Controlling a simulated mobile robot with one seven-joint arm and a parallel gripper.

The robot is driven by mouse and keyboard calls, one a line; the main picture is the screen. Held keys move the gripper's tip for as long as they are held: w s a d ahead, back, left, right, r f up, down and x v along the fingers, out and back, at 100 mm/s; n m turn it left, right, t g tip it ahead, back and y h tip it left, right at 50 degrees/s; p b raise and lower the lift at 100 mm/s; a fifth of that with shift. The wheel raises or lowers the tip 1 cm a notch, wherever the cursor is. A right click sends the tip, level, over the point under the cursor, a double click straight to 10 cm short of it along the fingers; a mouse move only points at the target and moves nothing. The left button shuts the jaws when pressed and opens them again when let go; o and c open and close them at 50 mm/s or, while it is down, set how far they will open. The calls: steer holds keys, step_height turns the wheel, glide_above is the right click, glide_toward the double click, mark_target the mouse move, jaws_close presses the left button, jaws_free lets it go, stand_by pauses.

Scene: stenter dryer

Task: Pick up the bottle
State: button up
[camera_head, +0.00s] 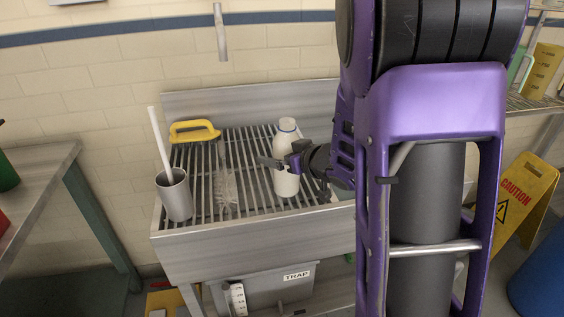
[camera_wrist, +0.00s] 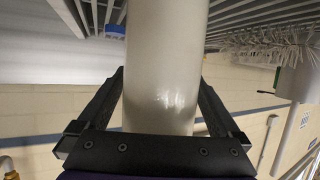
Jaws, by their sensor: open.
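The bottle (camera_head: 286,182) is white with a blue ring at its neck. It stands upright on the slatted rack of the metal sink in the head view. My gripper (camera_head: 283,161) reaches in from the right at the bottle's upper part. In the wrist view the pale bottle (camera_wrist: 165,50) fills the middle, between the two dark fingers of my gripper (camera_wrist: 163,80). The fingers are apart, one on each side of the bottle. Whether either finger touches it I cannot tell.
On the metal rack (camera_head: 206,220) left of the bottle lie a bristle brush (camera_head: 226,185) and a yellow-handled brush (camera_head: 195,131). A grey cup (camera_head: 174,196) with a white-handled tool stands at the left. The sink's back wall (camera_head: 240,103) rises behind. A caution sign (camera_head: 520,200) stands at right.

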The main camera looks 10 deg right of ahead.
steer(key=c, duration=1.5)
step_height(320, 180, up, 10)
steer(key=p, duration=0.4)
steer(key=shift+r, duration=0.1)
